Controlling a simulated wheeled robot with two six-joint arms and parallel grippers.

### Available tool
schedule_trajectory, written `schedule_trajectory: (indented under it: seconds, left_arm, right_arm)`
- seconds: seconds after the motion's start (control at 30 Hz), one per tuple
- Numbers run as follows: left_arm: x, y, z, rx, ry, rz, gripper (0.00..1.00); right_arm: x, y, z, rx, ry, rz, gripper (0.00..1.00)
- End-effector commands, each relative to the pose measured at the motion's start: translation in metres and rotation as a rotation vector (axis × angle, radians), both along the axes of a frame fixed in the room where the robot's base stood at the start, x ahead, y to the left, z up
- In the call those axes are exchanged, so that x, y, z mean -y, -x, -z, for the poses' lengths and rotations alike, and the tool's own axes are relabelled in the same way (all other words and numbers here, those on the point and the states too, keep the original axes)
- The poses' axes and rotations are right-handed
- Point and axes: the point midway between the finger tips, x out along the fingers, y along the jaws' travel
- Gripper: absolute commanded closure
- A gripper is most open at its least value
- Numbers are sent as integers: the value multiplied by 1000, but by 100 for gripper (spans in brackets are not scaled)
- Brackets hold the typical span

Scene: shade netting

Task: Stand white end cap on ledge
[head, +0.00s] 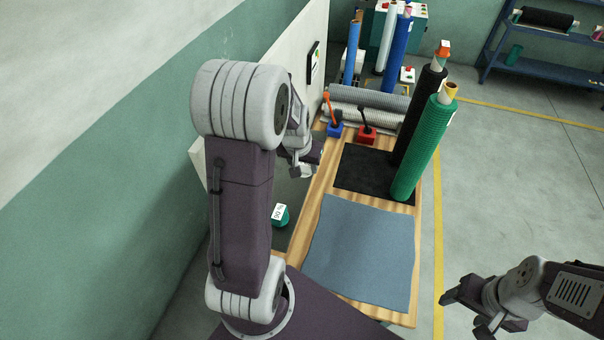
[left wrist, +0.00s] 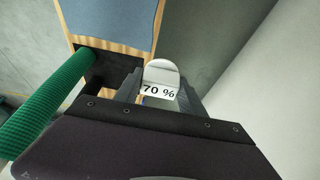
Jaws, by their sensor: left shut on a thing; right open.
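The white end cap (left wrist: 163,75) with a "70 %" label is held between the two fingers of my left gripper (left wrist: 160,92) in the left wrist view. In the head view my left gripper (head: 308,163) is beside the left edge of the table, above a dark strip that looks like the ledge (head: 292,196). I cannot make out the white cap there. A green end cap (head: 280,214) with a label stands on this strip, nearer to me, partly beside my arm. My right gripper (head: 466,312) is open and empty at the lower right, off the table.
The wooden table holds a blue-grey sheet (head: 362,250), a black sheet (head: 372,172), a standing green roll (head: 424,150) and a black roll (head: 418,118). Grey rolls (head: 365,100) lie behind a blue block (head: 335,131) and a red block (head: 367,135). A white panel (head: 305,50) rises at the left.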

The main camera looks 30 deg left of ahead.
Motion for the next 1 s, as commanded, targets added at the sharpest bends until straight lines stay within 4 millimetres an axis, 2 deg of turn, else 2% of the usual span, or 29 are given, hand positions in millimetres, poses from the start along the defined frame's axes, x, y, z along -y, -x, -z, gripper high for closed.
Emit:
schedule_trajectory:
  seconds: [0.17,0.4,0.8,0.83,0.9,1.0]
  left_arm:
    - [0,7,5,2,-1,0,100]
    - [1,7,42,-2,1,-1,100]
    - [1,6,49,1,-2,1,100]
    - [1,6,49,1,-2,1,50]
    - [1,6,48,1,-2,1,31]
    - [1,6,48,0,-1,1,31]
  right_arm:
    - [0,0,0,0,0,0,37]
    - [0,0,1,0,0,0,37]
    - [0,0,6,0,0,0,37]
    - [0,0,6,0,0,0,37]
    - [0,0,4,0,0,0,37]
    - [0,0,4,0,0,0,37]
